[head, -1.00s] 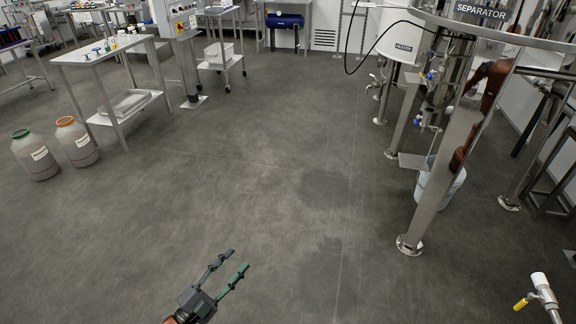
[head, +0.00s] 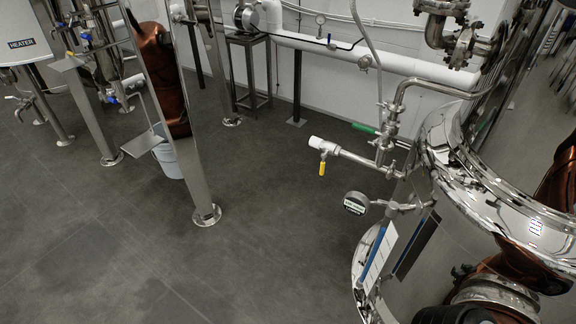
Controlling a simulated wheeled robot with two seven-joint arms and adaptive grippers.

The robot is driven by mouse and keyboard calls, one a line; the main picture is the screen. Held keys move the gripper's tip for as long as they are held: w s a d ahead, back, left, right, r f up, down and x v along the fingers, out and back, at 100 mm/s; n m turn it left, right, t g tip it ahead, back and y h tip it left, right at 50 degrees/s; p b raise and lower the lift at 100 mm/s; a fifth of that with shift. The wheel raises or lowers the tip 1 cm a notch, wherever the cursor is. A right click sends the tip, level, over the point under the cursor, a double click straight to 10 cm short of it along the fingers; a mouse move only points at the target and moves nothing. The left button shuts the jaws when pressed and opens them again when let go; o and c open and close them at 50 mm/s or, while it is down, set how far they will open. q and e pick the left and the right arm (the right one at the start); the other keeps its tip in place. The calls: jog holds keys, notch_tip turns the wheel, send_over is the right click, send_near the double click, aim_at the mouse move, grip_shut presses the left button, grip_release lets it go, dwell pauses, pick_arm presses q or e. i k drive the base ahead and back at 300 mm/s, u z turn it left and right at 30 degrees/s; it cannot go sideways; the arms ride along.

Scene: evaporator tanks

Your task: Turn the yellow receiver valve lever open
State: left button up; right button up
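The yellow lever (head: 322,169) hangs straight down from a small valve at the end of a short steel side pipe (head: 362,159). A white cap (head: 322,145) covers the pipe's open end, pointing left. The pipe joins a vertical fitting beside the large polished steel tank (head: 405,255) at the right. Nothing touches the lever. I cannot read a label that names this valve. Neither of my grippers shows directly. Dark and copper-coloured shapes at the bottom right may be part of my arm or its reflection in the tank.
A round gauge (head: 356,203) juts out below the valve. A green handle (head: 363,128) is behind it. A steel leg (head: 206,214) and a white bucket (head: 168,160) stand at the left. The floor (head: 270,230) in front of the tank is clear.

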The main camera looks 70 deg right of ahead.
aim_at(323, 156)
jog(key=z, duration=2.1)
jog(key=k, duration=0.25)
jog(key=u, duration=3.45)
jog(key=i, duration=0.15)
jog(key=z, duration=1.8)
jog(key=i, duration=0.95)
jog(key=z, duration=0.95)
jog(key=i, duration=0.9)
jog(key=z, duration=1)
